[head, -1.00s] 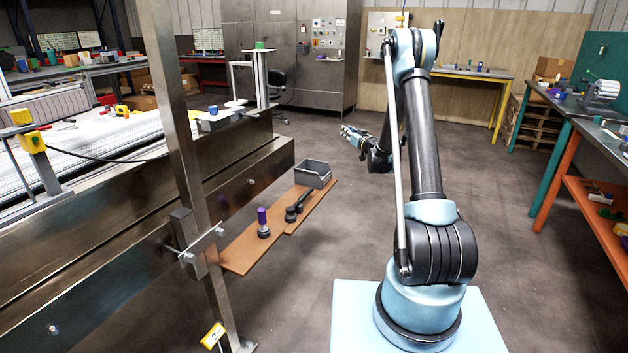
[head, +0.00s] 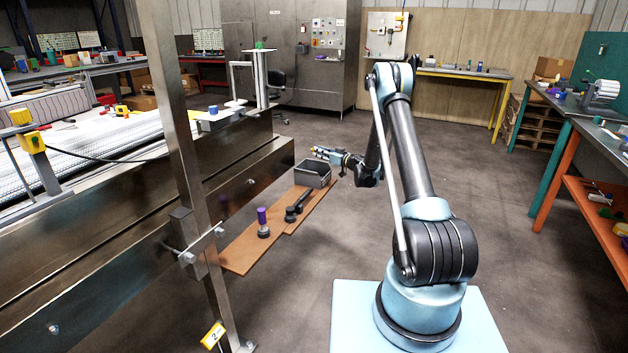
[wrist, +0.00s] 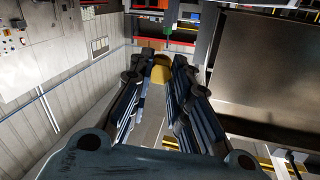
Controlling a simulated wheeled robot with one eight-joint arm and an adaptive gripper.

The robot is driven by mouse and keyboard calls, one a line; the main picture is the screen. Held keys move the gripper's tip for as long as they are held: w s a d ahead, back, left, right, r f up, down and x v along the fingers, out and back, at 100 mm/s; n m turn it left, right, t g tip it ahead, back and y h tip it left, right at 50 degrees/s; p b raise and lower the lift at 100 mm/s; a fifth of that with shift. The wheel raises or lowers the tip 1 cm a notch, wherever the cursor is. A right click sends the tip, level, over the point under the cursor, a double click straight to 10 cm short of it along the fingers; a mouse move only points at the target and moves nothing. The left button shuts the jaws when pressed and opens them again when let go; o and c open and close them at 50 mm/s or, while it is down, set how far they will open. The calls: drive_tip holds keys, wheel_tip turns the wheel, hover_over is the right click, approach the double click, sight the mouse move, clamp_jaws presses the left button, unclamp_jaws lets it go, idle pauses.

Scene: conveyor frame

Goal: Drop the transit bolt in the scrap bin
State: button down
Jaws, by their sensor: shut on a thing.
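My gripper (head: 322,153) is at the end of the outstretched arm, just above and beyond the right side of the scrap bin in the head view. In the wrist view my gripper (wrist: 160,75) has its two fingers closed on a small yellow-orange piece (wrist: 161,70), which I take to be the transit bolt. Only its rounded end shows between the fingertips; the rest is hidden. The scrap bin (head: 313,180) is an open grey box at the far end of a brown board. The bin is not clearly seen in the wrist view.
The brown board (head: 240,252) runs beside the metal conveyor frame (head: 150,215). A steel post (head: 185,150) stands at the near left.

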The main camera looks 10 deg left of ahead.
drive_tip(key=shift+f, duration=0.85)
drive_tip(key=c, duration=1.4)
unclamp_jaws()
drive_tip(key=v, duration=1.2)
drive_tip(key=shift+d+f, duration=0.1)
